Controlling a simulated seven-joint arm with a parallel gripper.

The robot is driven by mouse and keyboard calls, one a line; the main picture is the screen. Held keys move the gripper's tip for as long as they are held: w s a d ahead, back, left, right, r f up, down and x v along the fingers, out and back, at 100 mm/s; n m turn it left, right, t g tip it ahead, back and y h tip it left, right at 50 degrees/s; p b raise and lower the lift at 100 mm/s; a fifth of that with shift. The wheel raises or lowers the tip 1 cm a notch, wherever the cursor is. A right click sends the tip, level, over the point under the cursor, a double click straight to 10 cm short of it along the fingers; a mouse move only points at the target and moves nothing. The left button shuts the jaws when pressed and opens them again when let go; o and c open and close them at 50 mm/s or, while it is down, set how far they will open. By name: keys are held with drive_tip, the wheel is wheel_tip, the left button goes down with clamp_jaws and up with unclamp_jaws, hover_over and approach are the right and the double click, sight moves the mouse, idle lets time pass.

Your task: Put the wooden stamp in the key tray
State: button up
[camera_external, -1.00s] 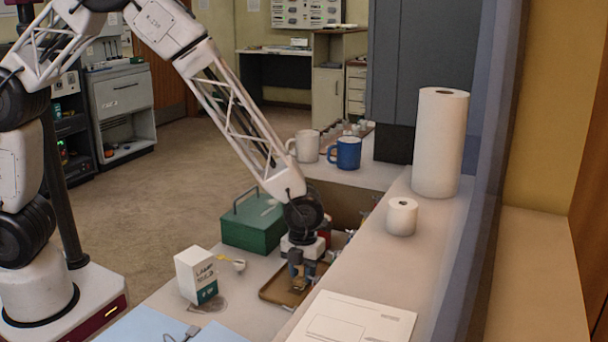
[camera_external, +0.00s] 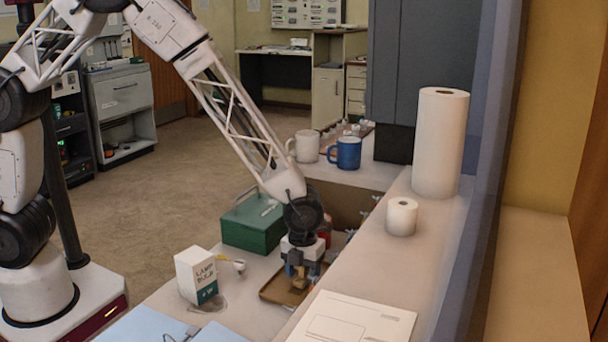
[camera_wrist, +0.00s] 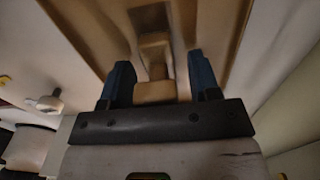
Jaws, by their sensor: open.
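The wooden stamp (camera_external: 300,278) is a small tan piece at the lower end of my gripper (camera_external: 302,270), over the brown key tray (camera_external: 273,291). In the wrist view the stamp (camera_wrist: 155,92) is between the two blue fingers of my gripper (camera_wrist: 160,82), with a gap on each side. The fingers are open. The tray (camera_wrist: 213,25) spreads behind the stamp in this view. I cannot tell whether the stamp's lower end touches the tray floor.
A white lamp bulb box (camera_external: 195,275) stands left of the tray, and a green metal box (camera_external: 253,224) behind it. The raised counter (camera_external: 385,265) runs close along the right, with a white paper (camera_external: 350,320) on it. Blue (camera_external: 346,153) and white mugs (camera_external: 307,146) stand farther back.

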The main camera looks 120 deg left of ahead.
wheel_tip(320, 180, up, 12)
drive_tip(key=shift+r, duration=0.1)
idle(0.6)
idle(0.5)
drive_tip(key=shift+d+r, duration=0.35)
drive_tip(key=shift+r, duration=0.05)
drive_tip(key=s+d+r+n+t, duration=0.1)
drive_tip(key=s+d+r+n, duration=0.35)
drive_tip(key=d+r, duration=0.45)
drive_tip(key=s+d+r+n, duration=0.3)
drive_tip(key=s+d+r, duration=0.3)
drive_tip(key=d, duration=0.5)
drive_tip(key=s+d+r+n, duration=0.3)
drive_tip(key=s+d+n, duration=0.2)
drive_tip(key=s, duration=0.5)
drive_tip(key=s+d+r+n+t, duration=0.1)
drive_tip(key=s+d+r+n, duration=0.3)
drive_tip(key=s+d, duration=0.6)
drive_tip(key=shift+s+d+n+t, duration=0.3)
drive_tip(key=shift+s+n, duration=0.2)
drive_tip(key=shift+n, duration=0.15)
